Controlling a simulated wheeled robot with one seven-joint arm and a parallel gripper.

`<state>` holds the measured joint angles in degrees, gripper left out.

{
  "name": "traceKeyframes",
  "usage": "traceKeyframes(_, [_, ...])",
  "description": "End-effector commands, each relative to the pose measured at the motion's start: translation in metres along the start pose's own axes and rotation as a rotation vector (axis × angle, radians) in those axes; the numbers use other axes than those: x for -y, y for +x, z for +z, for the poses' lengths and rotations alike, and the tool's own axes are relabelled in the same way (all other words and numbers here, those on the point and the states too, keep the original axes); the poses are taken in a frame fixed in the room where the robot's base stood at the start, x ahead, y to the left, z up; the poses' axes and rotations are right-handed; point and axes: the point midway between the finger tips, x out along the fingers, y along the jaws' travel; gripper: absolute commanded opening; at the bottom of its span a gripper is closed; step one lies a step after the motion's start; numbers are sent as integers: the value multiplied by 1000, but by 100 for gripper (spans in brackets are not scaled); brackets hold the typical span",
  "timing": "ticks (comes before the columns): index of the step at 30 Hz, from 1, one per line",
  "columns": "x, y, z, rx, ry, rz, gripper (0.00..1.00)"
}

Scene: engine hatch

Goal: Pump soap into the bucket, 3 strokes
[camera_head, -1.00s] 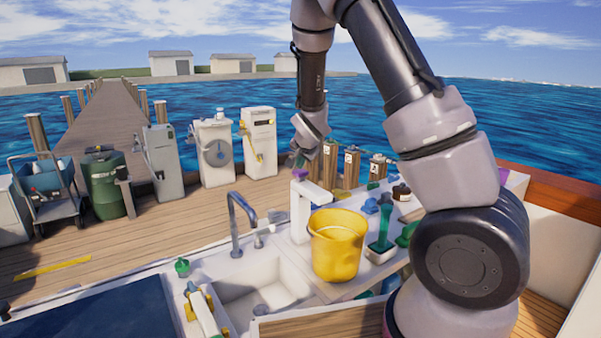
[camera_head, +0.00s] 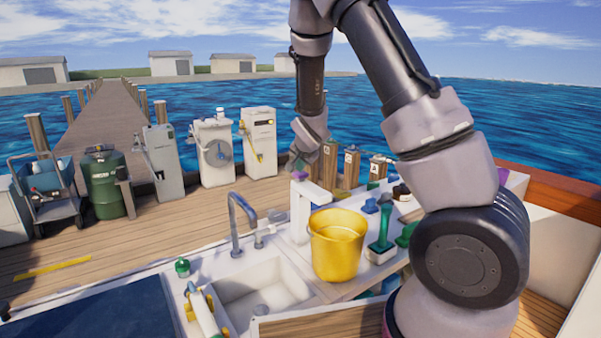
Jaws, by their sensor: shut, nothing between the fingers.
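A white soap dispenser (camera_head: 301,214) stands beside the sink with its spout reaching right, above the yellow bucket (camera_head: 337,250). My gripper (camera_head: 298,166) is shut and empty, pointing down right over the purple cap. It is small and dark here, so I cannot tell if it touches the cap.
The sink (camera_head: 262,290) and its faucet (camera_head: 238,222) are left of the dispenser. A green-handled brush (camera_head: 383,232) and several small bottles and knobs crowd the counter right of the bucket. Wooden posts (camera_head: 351,170) stand behind.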

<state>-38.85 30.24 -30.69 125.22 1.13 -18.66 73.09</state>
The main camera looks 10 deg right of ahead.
Motion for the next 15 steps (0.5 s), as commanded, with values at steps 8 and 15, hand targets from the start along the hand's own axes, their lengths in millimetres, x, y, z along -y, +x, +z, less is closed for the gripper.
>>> traceKeyframes(8, [-2,3,2,1,-1,2,0])
traceKeyframes(15, [-4,4,4,1,-1,1,0])
